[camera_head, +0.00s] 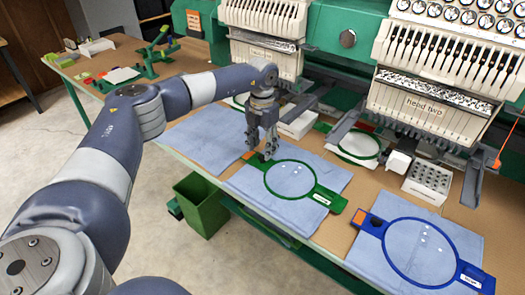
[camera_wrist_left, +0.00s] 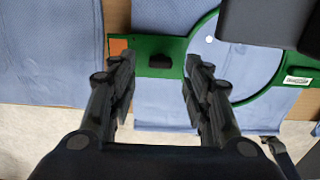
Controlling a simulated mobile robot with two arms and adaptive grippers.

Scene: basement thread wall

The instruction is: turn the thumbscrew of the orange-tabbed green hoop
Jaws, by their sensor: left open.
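The green hoop (camera_head: 330,198) lies on blue cloth in the middle of the bench in the head view. Its orange tab (camera_wrist_left: 118,46) is at the left end of its green bar (camera_wrist_left: 172,46) in the left wrist view. The dark thumbscrew (camera_wrist_left: 160,62) sticks out from the bar, between the tab and the ring. My left gripper (camera_head: 263,151) points down over the tab end of the hoop. In the left wrist view its two fingers (camera_wrist_left: 160,74) are apart, one on each side of the thumbscrew, with gaps on both sides. Fingertip height above the cloth is hard to judge.
A blue hoop (camera_head: 377,230) with an orange tab lies on cloth at the right front. The embroidery machine heads (camera_head: 420,105) overhang the bench behind. A white block with holes (camera_head: 428,181) stands back right. A green bin (camera_head: 201,204) is below the front edge.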

